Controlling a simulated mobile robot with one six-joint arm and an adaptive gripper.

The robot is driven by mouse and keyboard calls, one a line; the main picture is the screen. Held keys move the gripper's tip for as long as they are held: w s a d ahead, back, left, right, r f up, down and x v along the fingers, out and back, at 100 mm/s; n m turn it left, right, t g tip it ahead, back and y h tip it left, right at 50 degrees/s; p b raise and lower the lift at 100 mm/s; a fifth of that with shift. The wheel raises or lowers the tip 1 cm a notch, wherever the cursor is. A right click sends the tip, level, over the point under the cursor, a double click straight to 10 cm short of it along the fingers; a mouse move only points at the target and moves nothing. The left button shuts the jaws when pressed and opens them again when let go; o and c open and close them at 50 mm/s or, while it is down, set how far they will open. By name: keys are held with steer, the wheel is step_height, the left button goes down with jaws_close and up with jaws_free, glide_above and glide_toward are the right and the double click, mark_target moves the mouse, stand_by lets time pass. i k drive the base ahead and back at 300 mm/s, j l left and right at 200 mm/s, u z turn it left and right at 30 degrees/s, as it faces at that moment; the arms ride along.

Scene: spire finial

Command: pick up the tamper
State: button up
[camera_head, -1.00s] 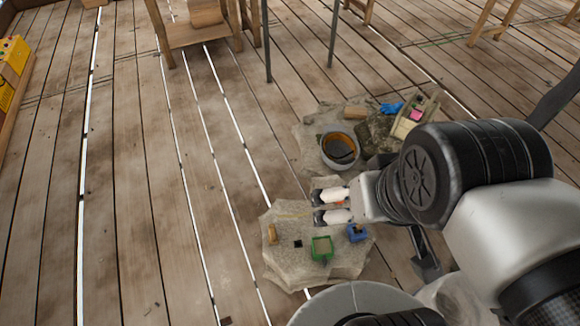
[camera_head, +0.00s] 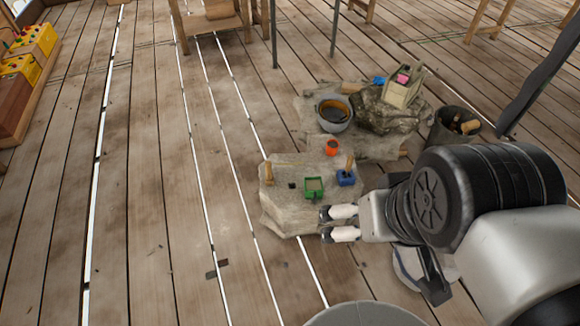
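A pale stone block (camera_head: 290,212) stands on the plank floor. On its top are a green square box (camera_head: 314,187), a blue holder (camera_head: 345,179) with an upright wooden handle (camera_head: 350,163), an orange-red ring-shaped piece (camera_head: 332,147) and a small wooden piece (camera_head: 268,174) at the left edge. I cannot tell for sure which wooden piece is the tamper. My gripper (camera_head: 326,224) points left at the block's front right, just in front of the green box and blue holder in the picture. Its two pale fingers with dark tips are apart, with nothing seen between them.
Behind the block are a grey bowl (camera_head: 335,113) with dark contents, a rough rock (camera_head: 385,112) bearing a pale wooden box (camera_head: 402,88), and a dark bucket (camera_head: 453,128) holding wooden-handled items. Wooden furniture stands at the back. Yellow boxes (camera_head: 30,45) are far left. The left floor is mostly clear.

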mark_target(269, 179)
steer(key=i+j+u, duration=0.15)
steer(key=i+j, duration=0.35)
steer(key=i+j+u, duration=0.1)
steer(key=i+j, duration=0.35)
steer(key=i, duration=0.15)
steer(key=i+j+u, duration=0.15)
steer(key=i+j, duration=0.25)
steer(key=i, duration=0.15)
